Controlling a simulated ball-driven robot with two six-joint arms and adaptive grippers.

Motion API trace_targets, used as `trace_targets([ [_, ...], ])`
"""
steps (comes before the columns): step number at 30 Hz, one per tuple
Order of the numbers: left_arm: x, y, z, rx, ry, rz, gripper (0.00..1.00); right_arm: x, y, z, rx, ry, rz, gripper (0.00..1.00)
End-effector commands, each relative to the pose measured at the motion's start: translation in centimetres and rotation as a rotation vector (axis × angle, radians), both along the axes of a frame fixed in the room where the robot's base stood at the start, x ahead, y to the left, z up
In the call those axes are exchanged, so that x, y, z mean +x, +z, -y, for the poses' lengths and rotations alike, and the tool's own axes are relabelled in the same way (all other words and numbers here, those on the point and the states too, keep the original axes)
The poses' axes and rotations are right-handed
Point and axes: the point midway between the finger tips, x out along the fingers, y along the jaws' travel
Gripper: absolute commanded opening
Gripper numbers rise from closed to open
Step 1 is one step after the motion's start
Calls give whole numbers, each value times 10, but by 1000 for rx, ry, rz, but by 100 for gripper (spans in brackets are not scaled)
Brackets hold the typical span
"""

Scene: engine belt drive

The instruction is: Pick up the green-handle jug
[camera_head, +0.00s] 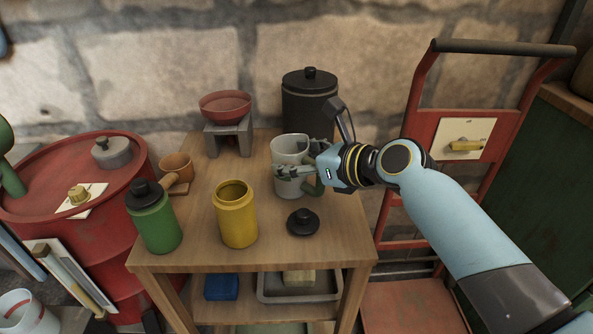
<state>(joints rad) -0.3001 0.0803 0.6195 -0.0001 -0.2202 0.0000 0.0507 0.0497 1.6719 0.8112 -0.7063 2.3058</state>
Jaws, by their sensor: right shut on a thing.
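The green-handle jug (289,147) is a pale grey open-topped jug at the back right part of the wooden table. My left gripper is not in view.
The table (205,245) also holds a black lidded canister (309,103), a red bowl (225,106) on a grey stand, a black lid (303,222), a yellow jar (236,215) and a green jar (155,220). A red drum (40,205) stands left, a red hand truck (398,225) right.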

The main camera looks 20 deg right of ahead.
Motion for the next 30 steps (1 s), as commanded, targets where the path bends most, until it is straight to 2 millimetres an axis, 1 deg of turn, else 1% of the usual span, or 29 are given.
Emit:
trace_targets([
  [8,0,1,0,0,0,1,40,0,2,0,-1,-1,2,19],
  [14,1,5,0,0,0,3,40,0,10,0,0,1,4,19],
  [20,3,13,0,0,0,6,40,1,28,0,-1,0,4,19],
  [24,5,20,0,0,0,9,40,1,45,0,-1,0,4,19],
  [30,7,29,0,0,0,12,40,-25,58,0,-1,1,3,19],
])
